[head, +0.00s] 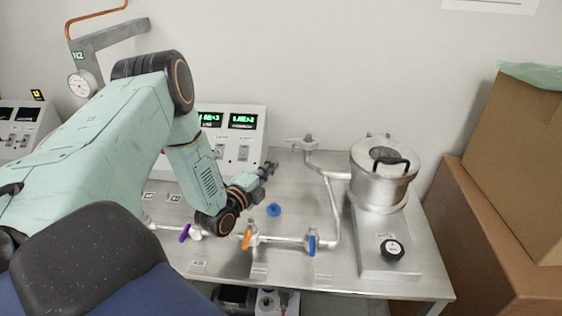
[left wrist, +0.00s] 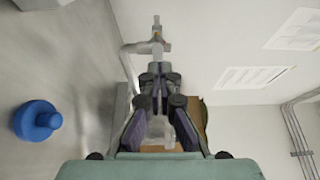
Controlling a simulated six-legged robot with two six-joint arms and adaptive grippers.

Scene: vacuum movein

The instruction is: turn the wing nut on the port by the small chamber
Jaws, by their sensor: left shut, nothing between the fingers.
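The small metal chamber (head: 372,192) with a round lid window and black handle stands at the right of the steel table. A pipe runs from it to an upright port with a clamp and wing nut (head: 307,142) at the back. In the left wrist view the port (left wrist: 156,46) shows just beyond the fingertips. My left gripper (head: 270,168) is shut and empty, in front and to the left of the port, apart from it in the head view. It also shows in the left wrist view (left wrist: 160,72). The wing's exact angle is too small to tell. My right gripper is not in view.
A blue knob (head: 273,210) stands on the table below the gripper, and it also shows in the left wrist view (left wrist: 36,121). Orange (head: 247,239), blue (head: 312,243) and purple (head: 185,233) valve handles line the front pipe. A display box (head: 240,138) stands behind my arm. Cardboard boxes (head: 500,215) are at the right.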

